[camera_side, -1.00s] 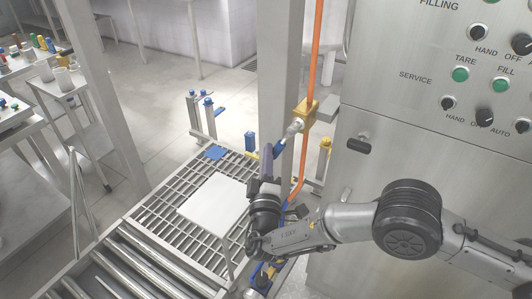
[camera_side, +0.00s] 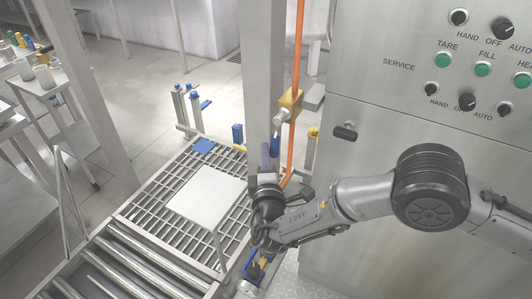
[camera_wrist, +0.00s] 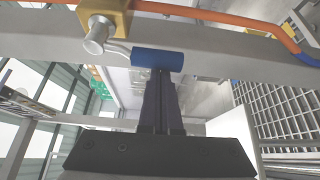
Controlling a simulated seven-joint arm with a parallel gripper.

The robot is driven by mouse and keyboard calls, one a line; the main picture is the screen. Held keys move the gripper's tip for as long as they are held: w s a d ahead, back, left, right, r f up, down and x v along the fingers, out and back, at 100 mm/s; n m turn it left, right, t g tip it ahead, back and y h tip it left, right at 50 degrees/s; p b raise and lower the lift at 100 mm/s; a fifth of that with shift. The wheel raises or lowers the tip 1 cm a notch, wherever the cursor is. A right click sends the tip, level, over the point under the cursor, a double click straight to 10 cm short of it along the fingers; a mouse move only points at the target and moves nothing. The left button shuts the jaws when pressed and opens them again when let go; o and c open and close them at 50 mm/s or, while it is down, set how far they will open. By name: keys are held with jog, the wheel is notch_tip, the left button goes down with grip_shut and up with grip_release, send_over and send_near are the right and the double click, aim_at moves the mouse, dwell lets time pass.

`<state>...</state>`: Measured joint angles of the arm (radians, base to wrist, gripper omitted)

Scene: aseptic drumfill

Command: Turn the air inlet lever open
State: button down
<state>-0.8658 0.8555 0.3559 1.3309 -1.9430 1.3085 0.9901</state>
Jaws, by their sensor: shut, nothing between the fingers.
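The air inlet lever has a blue grip (camera_side: 275,145) on a short metal arm. It hangs steeply down from the brass valve (camera_side: 290,100) on the orange line. In the wrist view the blue grip (camera_wrist: 157,60) lies across the picture, to the right of the valve's round silver hub (camera_wrist: 97,36). My gripper (camera_side: 266,152) is shut and empty, its fingers just left of the blue grip in the side view. In the wrist view my closed fingertips (camera_wrist: 160,72) meet the underside of the grip; whether they press on it I cannot tell.
A grey upright post (camera_side: 262,80) stands right behind the lever. The steel cabinet (camera_side: 385,160) with switches is to the right, with a black handle (camera_side: 345,132). A white plate (camera_side: 205,198) lies over the grating left of my gripper.

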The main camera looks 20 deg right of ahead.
jog(key=s+a, duration=0.6)
jog(key=s, duration=0.2)
jog(key=w+d+r+m+g+h, duration=0.1)
jog(key=d+r+m+g+h, duration=0.2)
jog(key=d, duration=0.5)
jog(key=w+d+r+m+g+h, duration=0.1)
jog(key=d+r+m+g, duration=0.1)
jog(key=d+r, duration=0.5)
jog(key=s+d+r+m+g, duration=0.1)
jog(key=s+d+m+g, duration=0.15)
jog(key=d, duration=0.55)
jog(key=s+d+r+m+g, duration=0.1)
jog(key=s+d+r+g, duration=0.15)
jog(key=d, duration=0.55)
jog(key=s+d+r+m+g+y, duration=0.1)
jog(key=s+d+m+g+y, duration=0.1)
jog(key=s+d, duration=0.4)
jog(key=s+d+m+g+y, duration=0.1)
jog(key=s+d+g, duration=0.15)
jog(key=s, duration=0.55)
jog(key=s+m+t+y, duration=0.3)
jog(key=s+m+y, duration=0.1)
jog(key=s, duration=0.9)
jog(key=shift+f+y, duration=0.3)
jog(key=shift+y, duration=0.4)
